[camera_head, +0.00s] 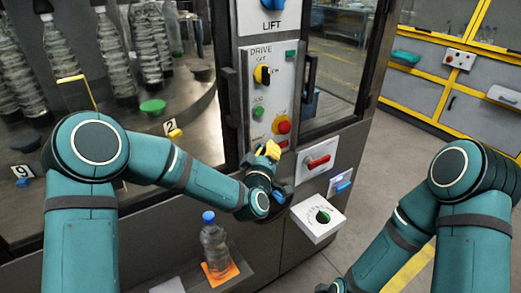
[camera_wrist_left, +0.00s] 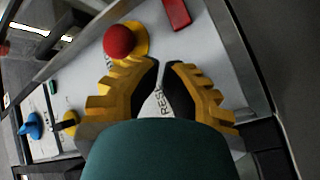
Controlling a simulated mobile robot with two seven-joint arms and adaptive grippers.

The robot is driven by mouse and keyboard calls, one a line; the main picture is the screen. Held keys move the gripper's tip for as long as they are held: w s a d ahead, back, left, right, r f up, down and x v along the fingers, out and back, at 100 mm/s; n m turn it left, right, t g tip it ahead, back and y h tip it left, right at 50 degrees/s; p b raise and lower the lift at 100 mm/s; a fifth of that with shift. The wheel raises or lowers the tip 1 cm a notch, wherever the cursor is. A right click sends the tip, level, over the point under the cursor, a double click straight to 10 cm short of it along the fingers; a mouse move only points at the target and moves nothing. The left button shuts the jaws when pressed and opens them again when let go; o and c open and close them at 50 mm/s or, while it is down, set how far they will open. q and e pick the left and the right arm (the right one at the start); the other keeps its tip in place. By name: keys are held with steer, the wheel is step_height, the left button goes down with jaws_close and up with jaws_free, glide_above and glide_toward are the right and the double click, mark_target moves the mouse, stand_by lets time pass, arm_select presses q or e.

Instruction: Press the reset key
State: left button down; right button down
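The grey drive panel (camera_head: 271,100) stands on the machine's dark column. A lettered label (camera_wrist_left: 161,103), reading "RESE" as far as it shows, is seen between my left fingers in the left wrist view. The reset key itself I cannot make out; my left gripper may hide it. My left gripper (camera_head: 269,150) is at the panel's lower edge, below the red stop button (camera_head: 284,127). In the left wrist view its yellow fingers (camera_wrist_left: 162,66) are drawn together with a thin gap and hold nothing. Contact with the panel cannot be told.
A red handle (camera_head: 318,162) on a white plate and a white dial box (camera_head: 319,217) sit right of the left gripper. A bottle (camera_head: 214,243) stands on an orange mat below. A red rectangular part (camera_wrist_left: 176,14) is beside the stop button. Floor at right is clear.

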arm_select(q)
steer(key=shift+s, duration=0.1)
stand_by(0.3)
steer(key=shift+s+d+b, duration=0.4)
steer(key=shift+s+d, duration=0.1)
steer(key=shift+s, duration=0.1)
steer(key=shift+s+d+b, duration=0.5)
steer(key=shift+s+d, duration=0.25)
steer(key=shift+s, duration=0.3)
steer(key=shift+s+d+b, duration=0.5)
steer(key=shift+s+d, duration=0.2)
steer(key=shift+s, duration=0.3)
